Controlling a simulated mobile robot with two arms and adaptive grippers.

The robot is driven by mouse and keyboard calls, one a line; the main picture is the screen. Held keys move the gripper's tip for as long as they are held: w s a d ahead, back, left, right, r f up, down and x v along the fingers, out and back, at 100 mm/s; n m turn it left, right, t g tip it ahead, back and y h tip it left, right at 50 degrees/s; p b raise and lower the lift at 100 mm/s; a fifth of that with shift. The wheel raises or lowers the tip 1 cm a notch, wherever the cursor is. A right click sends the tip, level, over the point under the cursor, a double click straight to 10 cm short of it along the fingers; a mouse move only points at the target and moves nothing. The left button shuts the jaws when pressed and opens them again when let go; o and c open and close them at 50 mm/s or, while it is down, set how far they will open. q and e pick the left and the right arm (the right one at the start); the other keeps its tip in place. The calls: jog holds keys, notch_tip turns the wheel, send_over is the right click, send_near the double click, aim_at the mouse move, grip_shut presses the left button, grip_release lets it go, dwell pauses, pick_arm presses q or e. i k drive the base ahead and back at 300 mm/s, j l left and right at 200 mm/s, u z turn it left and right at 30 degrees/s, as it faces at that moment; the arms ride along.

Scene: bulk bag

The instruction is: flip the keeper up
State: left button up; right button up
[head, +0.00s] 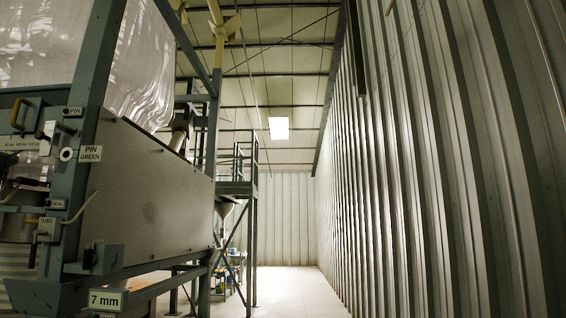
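The steel frame of the bulk bag station (78,150) fills the left side of the picture, with a pale translucent bag (140,65) hanging in it. On the near post are labels: a PIN label (73,111), a PIN GREEN label (90,153), a SEAL label (57,203) and a TUBE label (46,228). Small fittings sit beside them, including a round white-ringed one (67,154) and a yellow handle (19,113). I cannot tell which fitting is the keeper, or whether it is up or down. I make out neither gripper.
A grey side panel (150,190) runs back along the station. A 7 mm sign (106,299) is at its lower front. A corrugated metal wall (440,170) stands on the right. A clear strip of pale floor (298,290) lies between them. A raised platform (237,187) stands farther back.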

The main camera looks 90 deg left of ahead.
aim_at(47, 137)
jog(key=u, duration=3.9)
